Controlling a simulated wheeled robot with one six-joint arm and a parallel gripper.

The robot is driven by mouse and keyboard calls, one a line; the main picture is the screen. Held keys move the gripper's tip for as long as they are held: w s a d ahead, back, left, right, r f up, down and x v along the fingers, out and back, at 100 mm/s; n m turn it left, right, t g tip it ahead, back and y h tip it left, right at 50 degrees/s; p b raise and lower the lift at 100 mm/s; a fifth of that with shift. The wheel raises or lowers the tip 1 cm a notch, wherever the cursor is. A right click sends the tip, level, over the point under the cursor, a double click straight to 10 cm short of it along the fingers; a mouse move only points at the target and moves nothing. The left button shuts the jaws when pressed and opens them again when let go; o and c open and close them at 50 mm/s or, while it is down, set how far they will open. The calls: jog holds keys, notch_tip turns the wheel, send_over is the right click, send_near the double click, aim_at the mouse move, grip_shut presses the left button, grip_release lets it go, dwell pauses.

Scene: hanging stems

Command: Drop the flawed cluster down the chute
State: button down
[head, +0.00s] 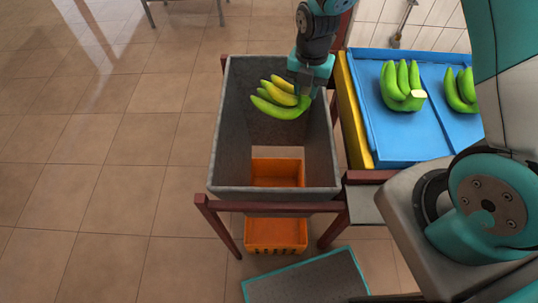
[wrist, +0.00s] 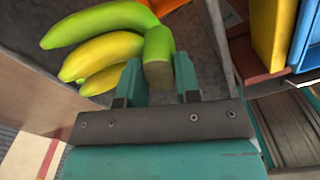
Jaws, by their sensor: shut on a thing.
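A banana cluster (head: 280,98) with yellow and green fingers hangs in my gripper (head: 306,90), over the open top of the grey chute (head: 228,130). In the wrist view the cluster (wrist: 105,45) shows two yellow fingers and a green one. My gripper's jaws (wrist: 158,80) are shut on its cut green crown. The cluster appears within the chute's rim, apart from its walls. An orange crate (head: 275,232) stands below the chute and shows through its open bottom.
A blue tray (head: 385,140) with a yellow side (head: 352,110) stands right of the chute. It holds a green cluster (head: 402,88) and another (head: 462,92) partly hidden by my arm. A reddish-brown frame (head: 270,207) surrounds the chute.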

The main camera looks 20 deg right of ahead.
jog(key=c, duration=0.8)
grip_release()
jog(key=shift+o, duration=0.2)
notch_tip(320, 180, up, 18)
jog(key=b, duration=0.1)
jog(key=shift+f+b, duration=0.2)
jog(key=shift+b, duration=0.2)
jog(key=s+a+r+m+y, duration=0.2)
jog(key=s+a+m, duration=0.2)
jog(key=s+m, duration=0.6)
jog(key=s+a+r+m+y, duration=0.2)
jog(key=s+a+m, duration=0.3)
jog(key=s+m, duration=0.6)
jog(key=shift+s, duration=0.35)
